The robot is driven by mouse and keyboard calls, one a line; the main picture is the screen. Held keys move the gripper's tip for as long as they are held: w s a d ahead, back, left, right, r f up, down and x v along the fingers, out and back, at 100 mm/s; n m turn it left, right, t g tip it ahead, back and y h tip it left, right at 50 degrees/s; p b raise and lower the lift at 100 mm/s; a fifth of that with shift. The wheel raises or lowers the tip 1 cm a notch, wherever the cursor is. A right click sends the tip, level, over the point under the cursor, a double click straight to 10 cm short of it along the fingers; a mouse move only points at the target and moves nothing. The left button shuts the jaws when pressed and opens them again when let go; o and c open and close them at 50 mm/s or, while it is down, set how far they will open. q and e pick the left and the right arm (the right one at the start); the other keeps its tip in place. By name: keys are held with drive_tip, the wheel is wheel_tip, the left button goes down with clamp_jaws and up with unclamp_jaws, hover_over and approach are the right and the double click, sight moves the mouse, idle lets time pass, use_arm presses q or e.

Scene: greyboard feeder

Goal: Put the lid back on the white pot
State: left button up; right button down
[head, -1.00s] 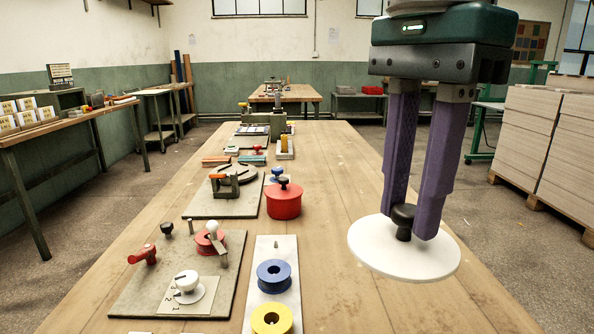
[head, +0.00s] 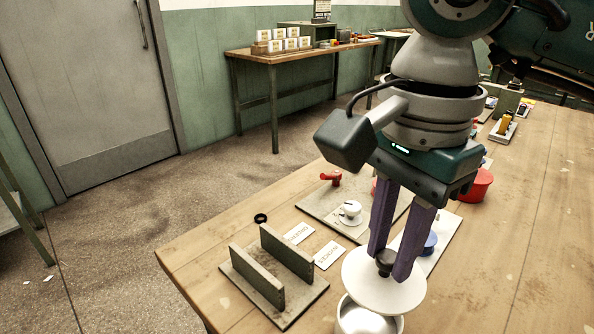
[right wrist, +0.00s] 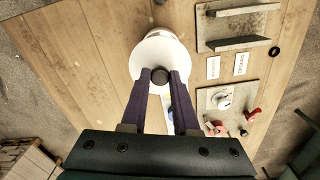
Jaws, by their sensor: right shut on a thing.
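The white lid (head: 362,286) is a flat disc with a black knob (head: 385,262). My right gripper (head: 396,268) is shut on the knob and holds the lid roughly level. The white pot (head: 368,322) shows at the bottom of the head view, just below the lid, its open rim partly hidden by it. Whether lid and pot touch I cannot tell. In the right wrist view, the lid (right wrist: 152,62) covers most of the pot (right wrist: 163,33), whose edge shows beyond it. My left gripper is not in view.
A board with two upright grey plates (head: 285,258) stands left of the pot, with two white cards (head: 328,255) behind it. A black ring (head: 260,218) lies near the table edge. A red pot (head: 478,186) and a blue spool (head: 430,243) stand farther back.

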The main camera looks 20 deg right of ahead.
sight(381, 276)
drive_tip(key=shift+f, duration=0.3)
wheel_tip(381, 276, down, 5)
drive_tip(key=b, duration=0.4)
drive_tip(key=shift+w+r, duration=0.1)
drive_tip(key=shift+f+b, duration=0.55)
drive_tip(key=shift+b, duration=0.3)
idle(0.6)
drive_tip(key=shift+f+b, duration=0.15)
drive_tip(key=shift+b, duration=0.35)
idle(0.9)
idle(0.4)
drive_tip(key=shift+c, duration=0.5)
unclamp_jaws()
